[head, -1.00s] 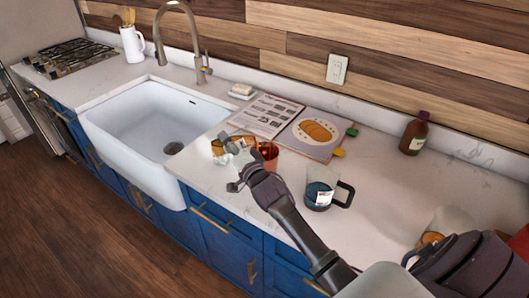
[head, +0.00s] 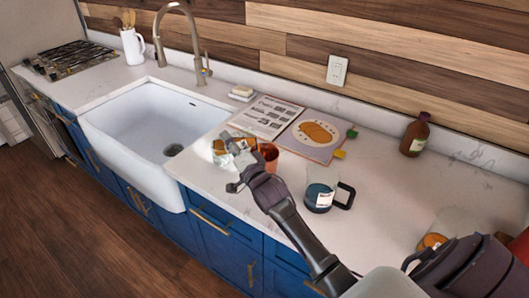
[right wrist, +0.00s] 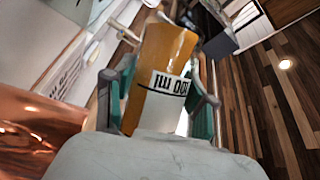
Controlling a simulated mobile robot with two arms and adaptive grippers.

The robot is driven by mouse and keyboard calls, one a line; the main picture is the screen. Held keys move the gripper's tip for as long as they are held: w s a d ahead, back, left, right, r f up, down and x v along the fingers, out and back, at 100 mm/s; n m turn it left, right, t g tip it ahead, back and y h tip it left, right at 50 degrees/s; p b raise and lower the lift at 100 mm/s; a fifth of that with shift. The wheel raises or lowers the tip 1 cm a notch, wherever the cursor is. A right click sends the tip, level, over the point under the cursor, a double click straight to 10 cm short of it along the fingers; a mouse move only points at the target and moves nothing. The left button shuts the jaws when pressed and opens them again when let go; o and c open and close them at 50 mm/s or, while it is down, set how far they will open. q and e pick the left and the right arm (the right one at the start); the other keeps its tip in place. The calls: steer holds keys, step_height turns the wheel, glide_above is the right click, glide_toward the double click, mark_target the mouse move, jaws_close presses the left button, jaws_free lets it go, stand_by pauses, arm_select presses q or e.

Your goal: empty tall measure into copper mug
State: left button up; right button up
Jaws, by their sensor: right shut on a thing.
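The tall measure (right wrist: 168,62) shows in the right wrist view with amber contents and a white label reading 100 ml, upside down in the picture. My right gripper (right wrist: 160,100) is shut on it, with a finger on each side. In the head view the gripper (head: 232,150) is over the counter near the sink's right edge, and partly hides the measure. The measure's exact tilt is hard to tell. The copper mug (head: 269,156) stands on the counter just right of the gripper, partly behind my wrist. It also shows large at the left of the wrist view (right wrist: 35,135). My left gripper is out of view.
A glass jug (head: 319,196) with dark contents stands right of my forearm. An open book (head: 310,135) lies behind the mug. A brown bottle (head: 415,136) stands at the back right. A glass with something amber (head: 434,241) is near my arm. The sink (head: 150,125) is left.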

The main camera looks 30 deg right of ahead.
steer(key=shift+s+d+r+m+t, duration=0.3)
steer(key=shift+d+r+m, duration=0.2)
steer(key=shift+m, duration=0.1)
stand_by(0.8)
steer(key=shift+d+r+m+t+h, duration=0.1)
steer(key=shift+r+m+t+h, duration=0.35)
steer(key=shift+m, duration=0.55)
stand_by(0.8)
steer(key=shift+d+f+m+b, duration=0.1)
steer(key=shift+d+m+b, duration=0.05)
steer(key=shift+m+b, duration=0.6)
stand_by(0.4)
